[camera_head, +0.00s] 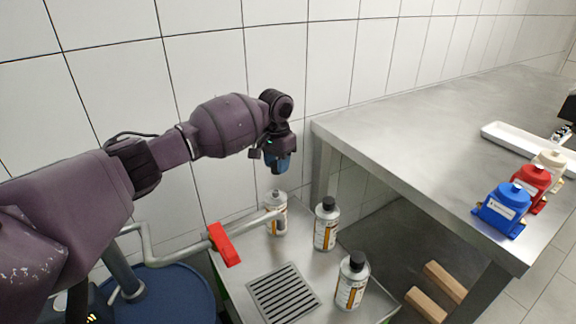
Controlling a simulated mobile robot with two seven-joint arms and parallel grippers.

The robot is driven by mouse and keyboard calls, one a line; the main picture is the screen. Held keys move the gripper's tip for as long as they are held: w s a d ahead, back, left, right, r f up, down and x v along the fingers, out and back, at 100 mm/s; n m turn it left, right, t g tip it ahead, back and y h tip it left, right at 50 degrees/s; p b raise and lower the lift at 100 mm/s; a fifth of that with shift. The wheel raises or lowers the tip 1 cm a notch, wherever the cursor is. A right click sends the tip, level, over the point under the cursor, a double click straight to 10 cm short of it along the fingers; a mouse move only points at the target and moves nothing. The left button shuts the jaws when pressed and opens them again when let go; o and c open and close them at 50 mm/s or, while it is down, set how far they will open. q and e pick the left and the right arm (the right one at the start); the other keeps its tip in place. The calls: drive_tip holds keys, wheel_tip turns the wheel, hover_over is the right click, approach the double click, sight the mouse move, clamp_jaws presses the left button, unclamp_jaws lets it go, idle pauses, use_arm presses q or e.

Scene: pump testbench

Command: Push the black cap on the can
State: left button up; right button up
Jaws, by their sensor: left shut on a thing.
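My left gripper (278,168) points down above the can (277,215) at the back left of the steel work surface. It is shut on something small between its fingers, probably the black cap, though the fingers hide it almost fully. This can stands upright with a pale grey top and no black cap on it. There is a clear gap between the fingertips and the can top. I do not make out my right gripper.
Two capped cans, the middle can (325,230) and the front can (351,287), stand to the right. A steel table (420,115) holds blue, red and cream containers and a white tray (520,140).

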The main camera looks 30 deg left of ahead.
sight(276, 190)
use_arm(q)
drive_tip(key=shift+w+a+f, duration=0.35)
drive_tip(key=shift+a+f, duration=0.1)
drive_tip(key=shift+f+b, duration=0.65)
drive_tip(key=shift+f, duration=0.5)
wheel_tip(276, 190, down, 2)
drive_tip(key=shift+f+b, duration=0.1)
drive_tip(key=shift+b, duration=0.45)
drive_tip(key=shift+f, duration=0.7)
use_arm(e)
drive_tip(key=shift+s+f, duration=0.25)
drive_tip(key=shift+f, duration=0.9)
drive_tip(key=shift+a, duration=0.1)
use_arm(q)
drive_tip(key=shift+f+p, duration=0.2)
drive_tip(key=shift+p, duration=0.35)
use_arm(e)
drive_tip(key=shift+w+r, duration=0.35)
drive_tip(key=shift+r, duration=0.45)
use_arm(q)
drive_tip(key=shift+f+p, duration=0.4)
drive_tip(key=shift+f, duration=0.25)
use_arm(e)
drive_tip(key=shift+w+r, duration=0.3)
drive_tip(key=shift+r, duration=0.4)
idle(1.1)
